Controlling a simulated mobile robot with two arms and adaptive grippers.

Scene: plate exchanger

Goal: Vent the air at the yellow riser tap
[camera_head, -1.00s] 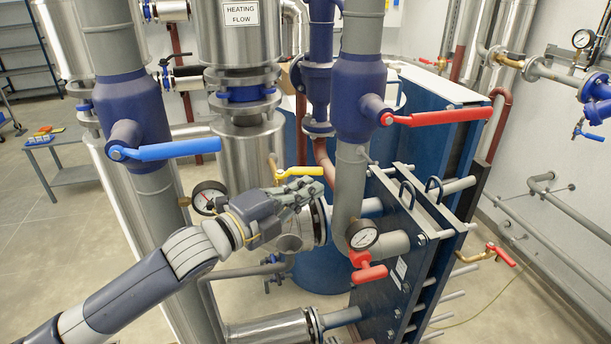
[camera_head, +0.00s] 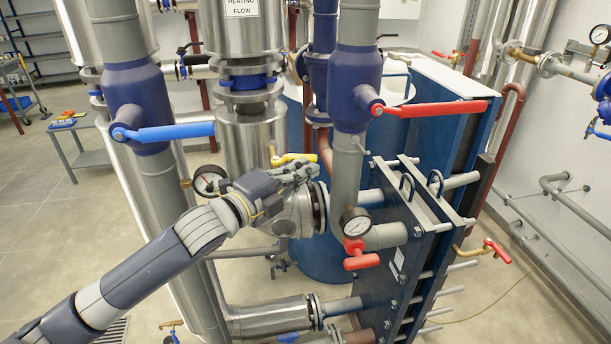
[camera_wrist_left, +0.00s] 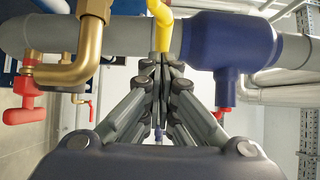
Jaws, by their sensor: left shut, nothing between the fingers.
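In the left wrist view the yellow handle (camera_wrist_left: 163,28) hangs in from the top centre, in front of a grey pipe. My left gripper (camera_wrist_left: 162,62) is shut and empty, its fingertips just below the handle's end. I cannot tell whether they touch it. The tap's body is mostly hidden in the head view. My right gripper is not in view.
A pressure gauge (camera_head: 356,223) and a red tap (camera_head: 361,256) sit right of my gripper. Blue (camera_head: 163,132) and red (camera_head: 431,108) lever valves stand above on the risers. The plate exchanger (camera_head: 408,235) is at the right. A brass elbow (camera_wrist_left: 82,62) is left in the wrist view.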

